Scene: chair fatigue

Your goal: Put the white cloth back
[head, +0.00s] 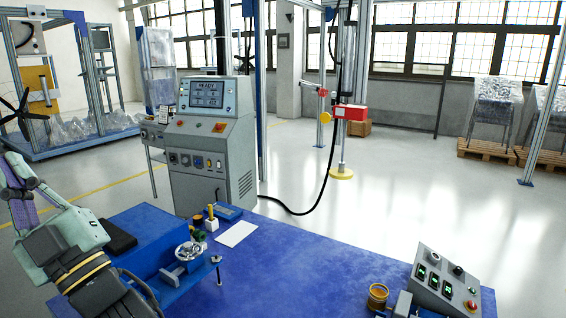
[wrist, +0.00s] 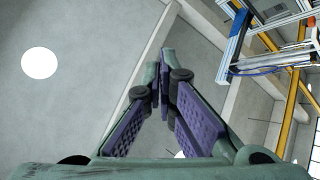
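A flat white rectangle (head: 237,233) lies on the blue table top (head: 300,262) in the head view. It looks like the white cloth, but I cannot tell cloth from paper at this size. My gripper (wrist: 163,62) fills the middle of the wrist view, its purple-padded fingers meeting at the tips with nothing visible between them. In the head view, my arm is at the far left edge, with the gripper raised and well apart from the white rectangle. The wrist view shows no cloth.
A metal fixture (head: 189,252) stands left of the white rectangle, with a yellow-handled tool (head: 211,219) and a blue tray (head: 225,211) close by. A black pad (head: 117,236) lies farther left. A control box (head: 445,284) and amber roll (head: 378,296) stand at right. The table's middle is clear.

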